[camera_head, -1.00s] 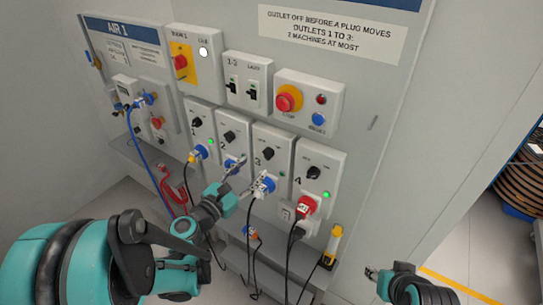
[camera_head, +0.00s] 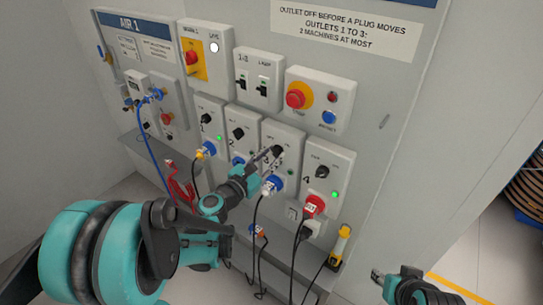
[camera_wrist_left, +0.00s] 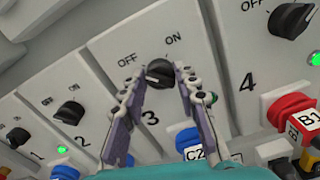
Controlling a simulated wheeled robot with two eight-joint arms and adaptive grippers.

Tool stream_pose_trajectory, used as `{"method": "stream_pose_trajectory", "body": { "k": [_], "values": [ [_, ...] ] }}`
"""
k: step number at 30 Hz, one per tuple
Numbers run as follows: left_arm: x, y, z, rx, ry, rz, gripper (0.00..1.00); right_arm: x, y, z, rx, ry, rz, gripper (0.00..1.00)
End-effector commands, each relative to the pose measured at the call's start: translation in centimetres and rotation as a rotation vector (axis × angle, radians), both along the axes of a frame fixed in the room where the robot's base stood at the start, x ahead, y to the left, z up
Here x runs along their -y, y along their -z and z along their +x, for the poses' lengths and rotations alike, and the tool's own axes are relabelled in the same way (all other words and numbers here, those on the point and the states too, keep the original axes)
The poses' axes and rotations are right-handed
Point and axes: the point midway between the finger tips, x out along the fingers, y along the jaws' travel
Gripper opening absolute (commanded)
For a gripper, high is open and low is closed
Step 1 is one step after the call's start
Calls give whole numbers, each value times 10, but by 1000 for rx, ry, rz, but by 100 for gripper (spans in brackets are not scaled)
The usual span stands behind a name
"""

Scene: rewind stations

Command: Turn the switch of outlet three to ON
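The black switch knob of outlet three (camera_head: 277,150) sits on the third white box. It also shows in the left wrist view (camera_wrist_left: 158,72), below the OFF and ON labels. Its pointer direction is hard to tell. My left gripper (camera_head: 268,156) is at this knob. In the left wrist view its two fingers (camera_wrist_left: 160,78) stand apart, one on each side of the knob, with small gaps. The outlet three lamp (camera_wrist_left: 212,97) looks dark. A blue plug marked C2 (camera_wrist_left: 190,143) sits in its socket. My right gripper (camera_head: 376,276) is far from the panel at lower right; its opening is unclear.
Outlet four (camera_head: 322,172) is to the right, with a green lamp and a red plug (camera_head: 314,206). Outlets two (camera_head: 238,132) and one (camera_head: 204,117) are to the left. A red emergency button (camera_head: 296,98) is above. Cables hang below the sockets.

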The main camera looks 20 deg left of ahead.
Motion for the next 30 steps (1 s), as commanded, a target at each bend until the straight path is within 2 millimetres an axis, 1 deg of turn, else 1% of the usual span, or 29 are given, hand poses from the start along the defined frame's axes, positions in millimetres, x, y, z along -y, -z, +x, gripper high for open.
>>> {"method": "stream_pose_trajectory", "body": {
  "k": [8,14,20,30],
  "values": [
    [0,0,0,8,0,22,1,0,1,0,0,0,0,40],
    [0,1,0,38,0,105,1,0,3,0,0,0,0,40],
    [0,1,0,92,0,254,1,0,6,0,0,0,0,40],
    [1,1,0,202,0,557,1,0,11,0,0,0,0,40]
  ]
}}
